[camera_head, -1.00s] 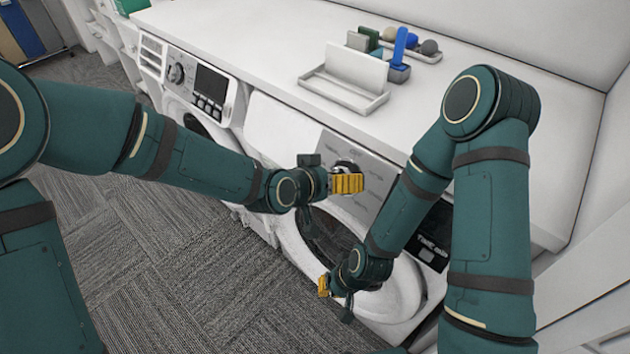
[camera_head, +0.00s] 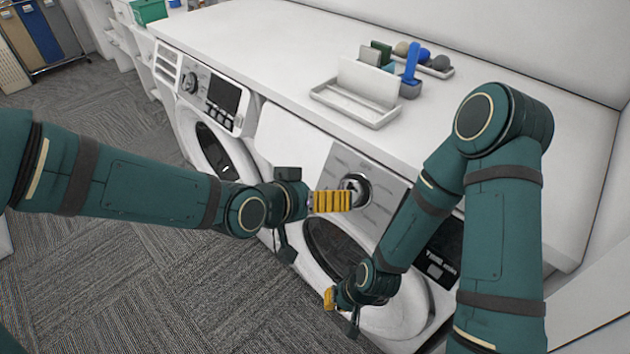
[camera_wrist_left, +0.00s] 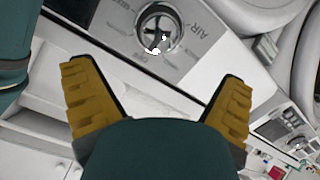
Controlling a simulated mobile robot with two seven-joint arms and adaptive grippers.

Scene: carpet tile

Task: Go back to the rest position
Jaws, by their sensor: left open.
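My left gripper (camera_head: 333,201) has yellow ridged fingers and hangs in front of the right washing machine, near its dial (camera_head: 354,188). In the left wrist view its two fingers (camera_wrist_left: 158,105) are spread wide with nothing between them. The dial (camera_wrist_left: 160,29) shows beyond the fingertips there. My right gripper (camera_head: 329,299) is lower, in front of the round door (camera_head: 335,247) of the same machine. Only a small yellow part of it shows, so its opening is unclear.
A second washing machine (camera_head: 210,110) stands to the left. The white counter (camera_head: 270,45) above carries a white tray (camera_head: 356,105), a blue holder (camera_head: 411,86) and small balls. A green box (camera_head: 149,11) is at the far left. Grey carpet (camera_head: 130,260) is open at the lower left.

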